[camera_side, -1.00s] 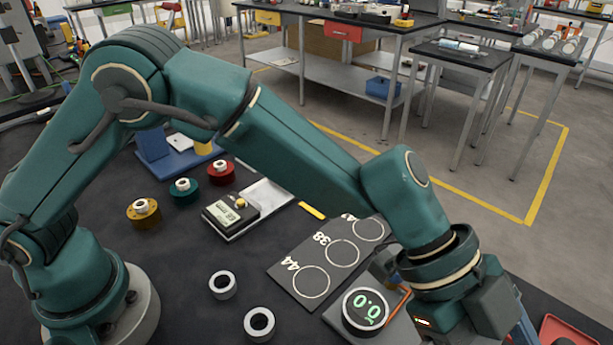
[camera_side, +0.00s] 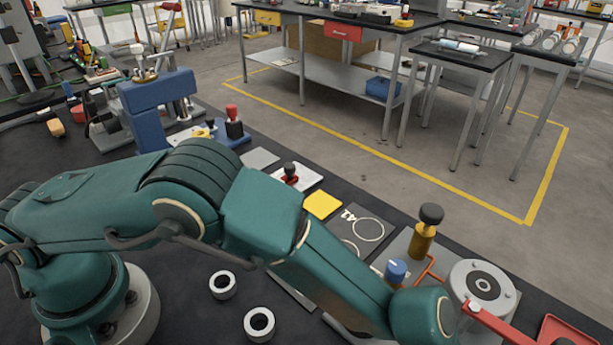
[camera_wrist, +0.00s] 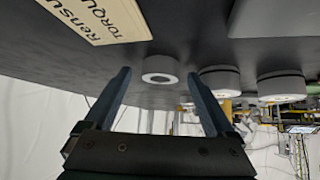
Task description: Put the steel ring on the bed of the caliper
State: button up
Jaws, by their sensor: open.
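Two short grey rings with dark holes, a nearer one (camera_side: 259,324) and a farther one (camera_side: 222,285), stand on the black table in the side view. I cannot tell which is the steel ring. In the wrist view, which looks tilted over, one grey ring (camera_wrist: 160,68) shows beyond and between my fingertips, apart from them. Two more ring-like pieces (camera_wrist: 220,80) (camera_wrist: 281,86) are to its right. My gripper (camera_wrist: 159,76) is open and empty; in the side view it is out of frame. I cannot make out the caliper; my arm covers the middle of the table.
A lettered plate (camera_wrist: 95,18) lies near the rings in the wrist view. In the side view, a round grey fixture (camera_side: 484,287) and a brass post with a black knob (camera_side: 425,230) stand at the right. A blue press-like tool (camera_side: 148,112) is at the back left.

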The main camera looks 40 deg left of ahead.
jog(key=c, duration=1.3)
grip_shut()
jog(key=shift+r, duration=0.1)
